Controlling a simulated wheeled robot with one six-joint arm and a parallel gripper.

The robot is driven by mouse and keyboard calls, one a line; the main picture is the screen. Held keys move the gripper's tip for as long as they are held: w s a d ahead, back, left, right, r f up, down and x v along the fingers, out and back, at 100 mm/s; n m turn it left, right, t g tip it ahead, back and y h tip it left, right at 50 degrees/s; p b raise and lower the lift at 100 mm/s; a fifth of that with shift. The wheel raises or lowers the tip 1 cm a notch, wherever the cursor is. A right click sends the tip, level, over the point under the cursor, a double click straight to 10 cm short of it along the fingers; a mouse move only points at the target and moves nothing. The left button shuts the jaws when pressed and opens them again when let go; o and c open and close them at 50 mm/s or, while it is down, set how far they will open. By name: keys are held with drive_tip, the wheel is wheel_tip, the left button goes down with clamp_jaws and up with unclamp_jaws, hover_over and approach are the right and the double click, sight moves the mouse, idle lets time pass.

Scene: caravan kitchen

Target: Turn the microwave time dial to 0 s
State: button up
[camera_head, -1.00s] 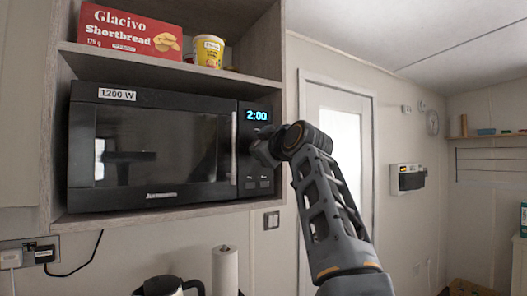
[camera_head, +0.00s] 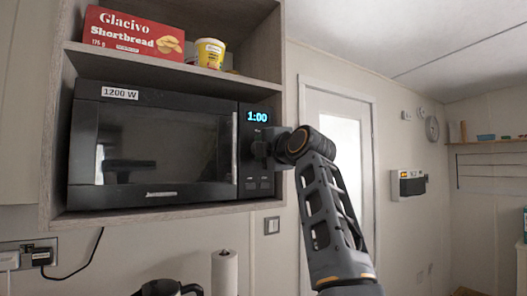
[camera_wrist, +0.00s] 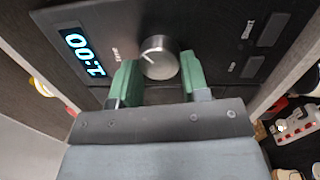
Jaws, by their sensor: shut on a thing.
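The black microwave (camera_head: 150,150) sits in a wall shelf, its door shut. Its blue display (camera_head: 257,117) reads 1:00; in the wrist view the display (camera_wrist: 84,54) appears turned round. The round silver time dial (camera_wrist: 158,58) is on the control panel beside the display, with a pale marker line on its face. My gripper (camera_wrist: 157,76) has its green fingers on either side of the dial and is shut on it. In the head view my gripper (camera_head: 264,147) is at the panel and hides the dial. Two dark buttons (camera_wrist: 262,48) lie farther along the panel.
A red shortbread box (camera_head: 132,32) and a yellow tub (camera_head: 210,53) stand on the shelf above. A kettle (camera_head: 165,288) and a paper roll (camera_head: 224,272) stand below. The shelf's side wall (camera_head: 275,75) is close to my gripper.

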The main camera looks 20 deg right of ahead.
drive_tip(key=shift+d+n+y, duration=0.1)
drive_tip(key=shift+n+y, duration=0.25)
drive_tip(key=shift+n, duration=2.4)
drive_tip(key=shift+d+n+y, duration=0.1)
drive_tip(key=shift+n+y, duration=0.25)
drive_tip(key=shift+n, duration=2.4)
drive_tip(key=o, duration=0.9)
drive_tip(key=shift+f, duration=0.1)
drive_tip(key=s+b, duration=0.1)
drive_tip(key=s, duration=0.3)
drive_tip(key=s+d+b, duration=0.1)
drive_tip(key=s+b, duration=0.1)
drive_tip(key=s, duration=0.3)
drive_tip(key=s+d+f+b, duration=0.1)
drive_tip(key=s+b, duration=0.1)
drive_tip(key=s, duration=0.2)
drive_tip(key=shift+s, duration=0.3)
drive_tip(key=shift+r, duration=0.1)
